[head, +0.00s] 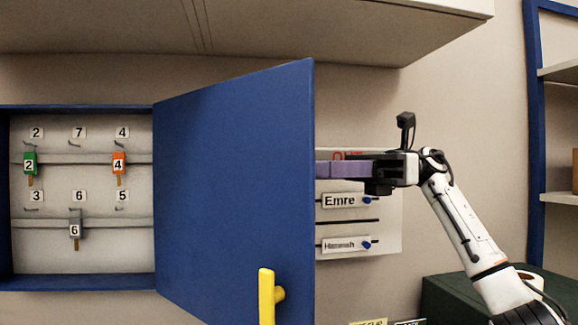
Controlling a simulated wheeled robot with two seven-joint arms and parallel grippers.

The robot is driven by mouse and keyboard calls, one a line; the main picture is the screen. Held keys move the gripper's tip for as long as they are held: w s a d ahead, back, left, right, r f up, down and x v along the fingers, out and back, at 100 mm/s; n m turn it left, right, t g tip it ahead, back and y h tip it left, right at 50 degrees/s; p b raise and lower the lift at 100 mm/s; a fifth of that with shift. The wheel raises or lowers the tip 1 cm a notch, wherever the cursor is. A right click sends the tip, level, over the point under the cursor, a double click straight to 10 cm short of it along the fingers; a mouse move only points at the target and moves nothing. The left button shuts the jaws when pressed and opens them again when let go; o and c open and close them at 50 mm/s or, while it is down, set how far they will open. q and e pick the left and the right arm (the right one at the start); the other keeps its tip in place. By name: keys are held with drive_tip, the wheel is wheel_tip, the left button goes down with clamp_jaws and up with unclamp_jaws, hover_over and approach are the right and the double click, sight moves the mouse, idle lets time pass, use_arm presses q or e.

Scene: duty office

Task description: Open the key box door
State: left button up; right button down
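The key box (80,282) is on the wall at the left, with a blue frame and pale inside. Its blue door (225,180) stands wide open, swung out from the box's right side. A yellow handle (267,297) is low near the door's free edge. Inside hang a green key tag 2 (30,163), an orange key tag 4 (119,162) and a grey key tag 6 (75,229). My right gripper (331,169), with purple fingers, is at the door's right edge, away from the handle. The door hides its fingertips. My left gripper is out of view.
A white name board (385,222) with name strips is on the wall behind my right gripper. A cabinet (260,30) overhangs above. A blue shelf unit (538,130) stands at the right, and a dark green surface (445,295) lies at lower right.

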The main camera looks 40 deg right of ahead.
drive_tip(key=shift+w, duration=0.15)
drive_tip(key=c, duration=1.9)
unclamp_jaws()
drive_tip(key=shift+w+a, duration=0.1)
drive_tip(key=shift+c, duration=0.2)
drive_tip(key=shift+o, duration=0.4)
drive_tip(key=shift+w+a, duration=0.1)
drive_tip(key=p+v, duration=0.1)
drive_tip(key=v, duration=0.9)
